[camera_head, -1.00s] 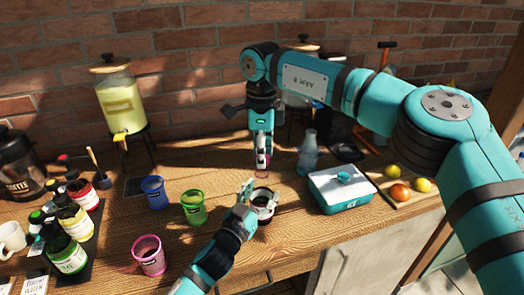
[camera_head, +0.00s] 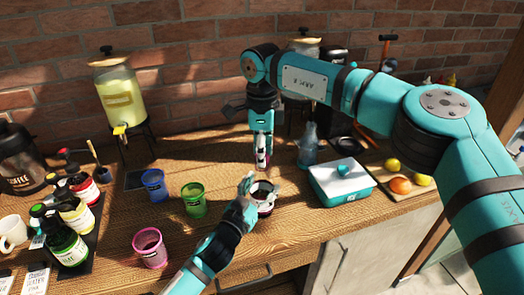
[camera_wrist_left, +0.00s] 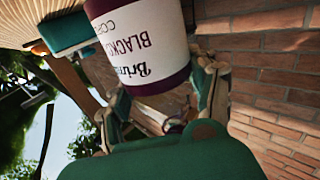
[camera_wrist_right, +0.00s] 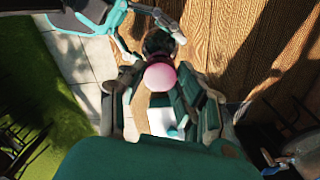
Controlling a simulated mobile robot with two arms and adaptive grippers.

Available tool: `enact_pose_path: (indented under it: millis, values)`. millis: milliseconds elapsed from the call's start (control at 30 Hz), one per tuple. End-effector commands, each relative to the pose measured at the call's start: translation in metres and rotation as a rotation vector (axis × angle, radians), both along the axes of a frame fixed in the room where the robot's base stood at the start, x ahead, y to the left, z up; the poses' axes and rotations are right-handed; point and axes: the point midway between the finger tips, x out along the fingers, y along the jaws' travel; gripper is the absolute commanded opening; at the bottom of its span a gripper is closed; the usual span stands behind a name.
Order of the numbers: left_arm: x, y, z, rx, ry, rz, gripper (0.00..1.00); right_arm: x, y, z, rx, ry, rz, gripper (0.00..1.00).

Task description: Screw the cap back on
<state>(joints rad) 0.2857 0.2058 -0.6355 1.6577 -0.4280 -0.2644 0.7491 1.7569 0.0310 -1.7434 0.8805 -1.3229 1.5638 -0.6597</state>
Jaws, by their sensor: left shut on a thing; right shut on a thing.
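The bottle, dark with a white blackcurrant label, is in my left gripper (camera_head: 249,191), near the table's front edge. The left wrist view shows its label (camera_wrist_left: 140,48) between the fingers. My right gripper (camera_head: 263,152) points down above and behind the bottle. It is shut on a small pinkish-purple thing, seemingly the cap (camera_wrist_right: 160,76). In the head view the cap is apart from the bottle. The right wrist view shows the bottle's dark top (camera_wrist_right: 158,42) beyond the cap. The fingers hide part of both.
Blue (camera_head: 154,185), green (camera_head: 194,200) and pink (camera_head: 150,247) cups stand left of the bottle. A teal-and-white box (camera_head: 340,187) and a clear bottle (camera_head: 308,148) stand right. Several bottles and a drink dispenser (camera_head: 119,98) are further left. Bare table lies between the cups and grippers.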

Motion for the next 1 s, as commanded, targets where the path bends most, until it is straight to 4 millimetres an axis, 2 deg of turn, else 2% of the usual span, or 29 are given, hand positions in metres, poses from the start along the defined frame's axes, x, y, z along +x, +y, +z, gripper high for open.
enact_pose_path:
  millis: [767,867,1000]
  values:
    - [0.000,0.000,0.001,0.000,-0.001,-0.001,0.00,0.000,0.000,-0.011,0.000,0.001,-0.006,0.23]
    - [0.000,0.000,0.001,0.000,-0.001,0.000,0.00,0.000,0.000,-0.011,0.000,0.001,-0.078,0.23]
    - [0.000,0.000,0.001,0.000,-0.001,0.000,0.00,0.000,0.000,-0.011,0.001,0.000,-0.342,0.23]
